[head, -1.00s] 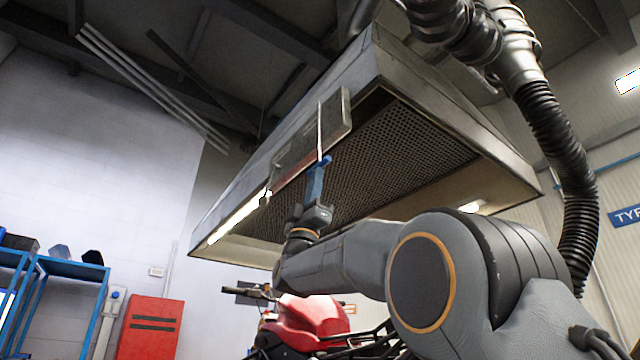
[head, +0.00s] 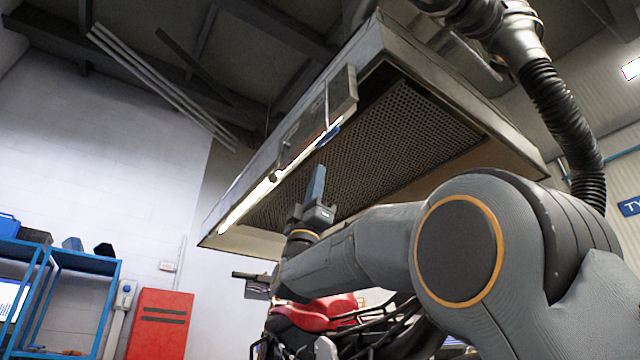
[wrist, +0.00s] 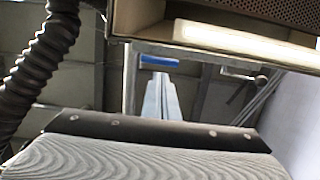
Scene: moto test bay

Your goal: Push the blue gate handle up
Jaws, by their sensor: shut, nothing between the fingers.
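The blue gate handle (head: 328,136) hangs at the lower end of a thin pale lever on a grey plate on the extraction hood's side. It also shows in the wrist view (wrist: 158,62), just beyond my fingertips. My gripper (head: 318,168) points upward below the handle, with its fingers together and nothing between them. In the head view a gap shows between the fingertips and the handle. In the wrist view the narrow blue-grey fingers (wrist: 161,76) end close under the handle in the picture; I cannot tell the depth there.
The hood (head: 400,140) with its mesh underside spreads above my arm. A bright lamp strip (head: 250,203) runs along its near edge. A red motorcycle (head: 318,312) stands below. A black hose (head: 562,115) hangs at the right. A red cabinet (head: 160,325) and blue shelving stand left.

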